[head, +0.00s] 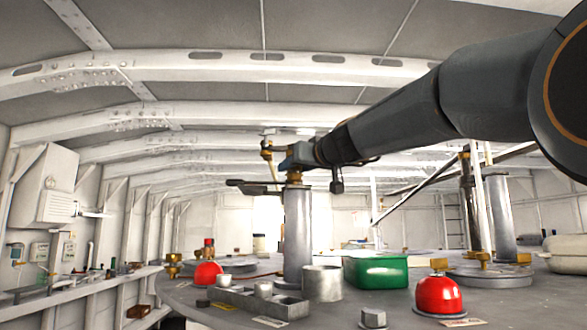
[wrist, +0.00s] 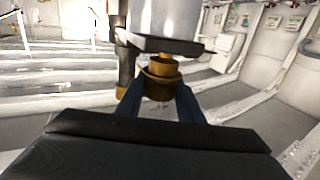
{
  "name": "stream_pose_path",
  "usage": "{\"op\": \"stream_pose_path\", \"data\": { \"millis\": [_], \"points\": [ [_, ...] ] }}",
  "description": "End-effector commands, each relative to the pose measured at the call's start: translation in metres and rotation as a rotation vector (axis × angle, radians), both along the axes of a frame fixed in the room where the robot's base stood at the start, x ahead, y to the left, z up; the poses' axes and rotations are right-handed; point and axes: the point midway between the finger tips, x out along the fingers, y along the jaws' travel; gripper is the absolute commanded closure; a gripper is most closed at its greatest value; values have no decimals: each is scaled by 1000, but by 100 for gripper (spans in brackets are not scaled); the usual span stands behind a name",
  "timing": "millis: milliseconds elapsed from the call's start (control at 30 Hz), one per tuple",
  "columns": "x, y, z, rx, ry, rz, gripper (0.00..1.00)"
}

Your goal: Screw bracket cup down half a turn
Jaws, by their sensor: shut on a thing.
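The bracket cup is a small gold-brown cup (wrist: 160,72) in the middle of the wrist view, against a dark bracket plate (wrist: 165,44). My gripper (wrist: 160,88) is shut on the cup, with one blue finger on each side. In the head view my gripper (head: 299,158) is above a tall grey column (head: 297,235), and a bit of the brass cup (head: 294,178) shows below it. The dark bracket (head: 255,187) juts left there. The fingers hide part of the cup, and its thread is not visible.
A brass fitting (head: 267,147) rises close to the left of my gripper. On the round deck stand a grey metal cup (head: 322,283), a green box (head: 376,271), a red dome (head: 438,295) and a smaller red dome (head: 207,274). A slanted pole is at right.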

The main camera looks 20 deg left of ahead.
Motion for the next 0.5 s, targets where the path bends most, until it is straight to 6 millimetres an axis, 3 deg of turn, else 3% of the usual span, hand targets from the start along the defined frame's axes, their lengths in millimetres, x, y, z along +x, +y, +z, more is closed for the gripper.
{"op": "stream_pose_path", "data": {
  "millis": [500],
  "points": [
    [-3, 3, 8, 12, -8, -253, 89]
  ]
}}
